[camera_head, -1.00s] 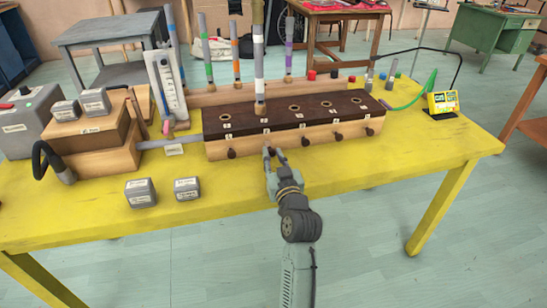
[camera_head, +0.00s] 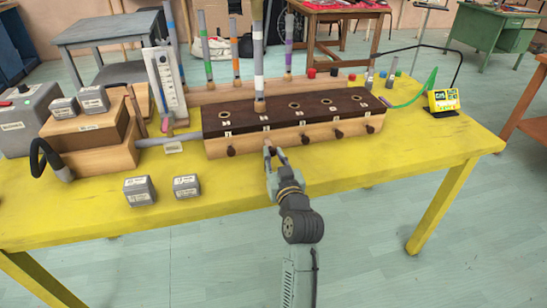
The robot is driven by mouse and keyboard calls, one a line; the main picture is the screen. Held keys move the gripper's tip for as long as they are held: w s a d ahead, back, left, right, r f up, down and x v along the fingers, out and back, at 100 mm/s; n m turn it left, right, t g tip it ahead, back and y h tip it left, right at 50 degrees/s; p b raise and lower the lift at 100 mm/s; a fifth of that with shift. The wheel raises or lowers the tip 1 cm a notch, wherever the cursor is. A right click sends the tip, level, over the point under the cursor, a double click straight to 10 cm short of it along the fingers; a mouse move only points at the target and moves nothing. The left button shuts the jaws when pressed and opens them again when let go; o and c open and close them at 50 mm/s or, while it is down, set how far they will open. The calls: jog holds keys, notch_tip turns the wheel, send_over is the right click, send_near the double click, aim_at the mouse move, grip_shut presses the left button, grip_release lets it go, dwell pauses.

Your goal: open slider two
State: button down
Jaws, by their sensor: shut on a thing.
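The long wooden box (camera_head: 215,147) has a dark top with a row of holes and dark slider knobs along its light front face. One knob shows at the left (camera_head: 231,152), and others (camera_head: 304,140) stand to the right. My gripper (camera_head: 273,152) is at the front face, at the second knob from the left, in line with the tube (camera_head: 259,60) standing in the second hole. Its fingers are shut on that slider knob and mostly hide it. How far the slider is pulled out is too small to tell.
Small grey blocks (camera_head: 139,191) lie on the yellow table (camera_head: 330,190) left of my gripper. A wooden bellows-like box (camera_head: 95,140) is at the left. A yellow device (camera_head: 443,101) stands at the right. The table front right of my arm is clear.

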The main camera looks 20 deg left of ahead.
jog(key=c, duration=1.4)
grip_release()
jog(key=shift+c, duration=0.2)
jog(key=v, duration=1.2)
jog(key=shift+r, duration=0.1)
